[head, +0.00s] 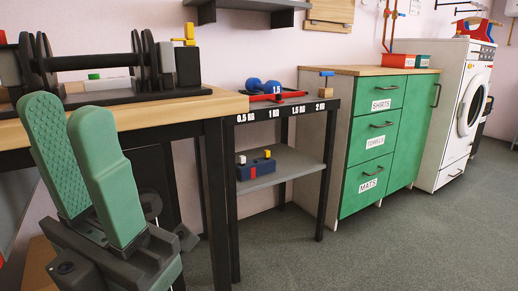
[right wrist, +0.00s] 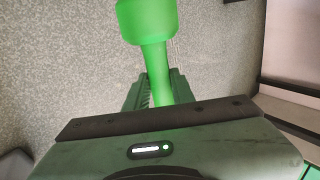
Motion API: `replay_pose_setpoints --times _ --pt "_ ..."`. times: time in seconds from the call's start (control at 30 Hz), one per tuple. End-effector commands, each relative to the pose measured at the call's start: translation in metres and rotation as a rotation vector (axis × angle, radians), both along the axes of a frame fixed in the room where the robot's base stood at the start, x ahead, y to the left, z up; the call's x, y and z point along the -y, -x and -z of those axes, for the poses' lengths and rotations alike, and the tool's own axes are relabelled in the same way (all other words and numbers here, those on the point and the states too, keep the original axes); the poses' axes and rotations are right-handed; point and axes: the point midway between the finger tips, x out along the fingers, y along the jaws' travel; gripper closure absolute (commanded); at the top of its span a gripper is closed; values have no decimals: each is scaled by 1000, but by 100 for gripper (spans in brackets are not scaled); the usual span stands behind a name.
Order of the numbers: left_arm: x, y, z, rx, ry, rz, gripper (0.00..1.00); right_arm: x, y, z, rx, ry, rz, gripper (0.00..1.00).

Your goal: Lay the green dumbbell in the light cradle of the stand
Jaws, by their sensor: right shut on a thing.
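The green dumbbell (right wrist: 148,22) is in my right gripper (right wrist: 158,88). Its near end lies between the fingers, hidden low down by the gripper body, and its rounded head points away over grey floor. My left gripper (head: 68,108) is raised at the lower left of the head view, its two green fingers apart with nothing between them. The black stand (head: 283,109) in the middle has weight labels from 0.5 KG to 2 KG along its front edge. A blue dumbbell (head: 263,86) rests on its top at the back. I cannot make out which cradle is the light one.
A wooden bench (head: 190,108) with a black barbell (head: 95,61) stands at the left. A blue box (head: 256,168) sits on the stand's lower shelf. A green drawer cabinet (head: 377,125) and a white washing machine (head: 465,110) stand right. The floor in front is clear.

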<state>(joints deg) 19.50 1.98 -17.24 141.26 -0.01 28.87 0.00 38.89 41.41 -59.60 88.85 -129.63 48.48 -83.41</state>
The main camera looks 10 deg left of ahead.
Motion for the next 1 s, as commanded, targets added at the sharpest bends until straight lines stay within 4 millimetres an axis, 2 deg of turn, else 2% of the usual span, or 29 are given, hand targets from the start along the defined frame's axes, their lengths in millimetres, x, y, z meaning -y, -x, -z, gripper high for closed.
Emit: replay_pose_setpoints --times 0.2,0.27,0.37,0.53,0.67,0.8,0.87,1.0 --pt "0 -2 -3 -3 0 -2 64 -1 -2 -7 8 -5 -2 100" --pt "1 -10 -6 -22 -4 -5 64 -1 -1 -11 8 -5 -6 100" --pt "6 -32 -11 -78 -16 -13 64 -1 2 -24 7 -5 -18 100" --pt "18 -95 -16 -246 -55 -35 64 1 10 -58 7 -5 -54 100" --pt "27 -149 -8 -399 -90 -55 64 3 16 -86 8 -5 -91 100" --pt "36 -205 12 -571 -129 -76 64 3 25 -117 8 -4 -135 100" --pt "38 -227 24 -645 -146 -85 64 4 29 -130 6 -3 -154 100" --pt "43 -273 59 -822 -187 -104 64 5 37 -163 8 -5 -201 100"
